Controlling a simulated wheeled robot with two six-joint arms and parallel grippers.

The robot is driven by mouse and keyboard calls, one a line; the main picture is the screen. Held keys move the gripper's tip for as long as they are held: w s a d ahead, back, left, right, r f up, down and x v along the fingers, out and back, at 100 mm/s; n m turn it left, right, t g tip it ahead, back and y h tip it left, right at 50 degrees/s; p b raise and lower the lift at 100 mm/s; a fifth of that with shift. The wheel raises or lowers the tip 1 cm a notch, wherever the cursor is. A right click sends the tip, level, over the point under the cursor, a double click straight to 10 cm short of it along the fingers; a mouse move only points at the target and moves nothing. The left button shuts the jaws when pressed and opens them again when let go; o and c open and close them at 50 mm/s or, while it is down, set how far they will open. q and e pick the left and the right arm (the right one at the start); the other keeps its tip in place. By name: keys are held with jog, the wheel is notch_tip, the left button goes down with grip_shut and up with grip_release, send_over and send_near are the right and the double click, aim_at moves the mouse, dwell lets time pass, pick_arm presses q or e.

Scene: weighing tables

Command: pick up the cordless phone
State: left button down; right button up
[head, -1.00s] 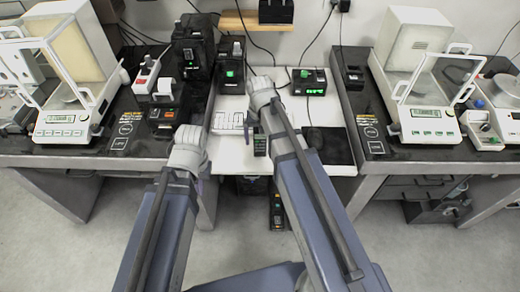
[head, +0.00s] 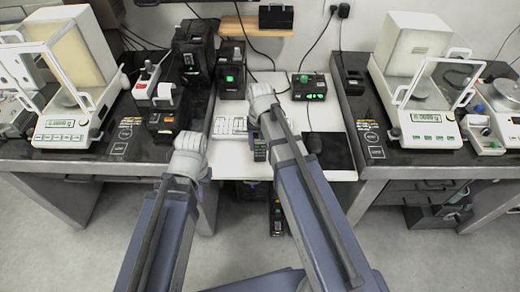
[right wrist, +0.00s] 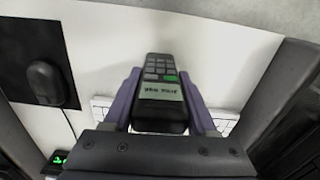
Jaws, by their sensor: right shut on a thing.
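The cordless phone (right wrist: 160,88) is dark with grey keys, a green key and a pale label with writing. In the right wrist view it stands between the two purple fingers of my right gripper (right wrist: 162,105), which is shut on it. In the head view the phone (head: 260,149) shows beside my right forearm, near the front of the white table (head: 230,160). I cannot tell whether it is clear of the tabletop. My left arm's white wrist is at the left of the white table in the head view, but its fingers do not show.
A white keypad-like object (head: 231,125) lies behind the phone. A black mat (head: 335,152) with a dark mouse (head: 313,142) lies to the right. A black device with a green display (head: 309,86) stands at the back. Balances (head: 425,125) stand on the dark side tables.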

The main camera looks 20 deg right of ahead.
grip_shut()
notch_tip(320, 180, up, 10)
jog(key=p, duration=1)
jog(key=shift+d, duration=0.1)
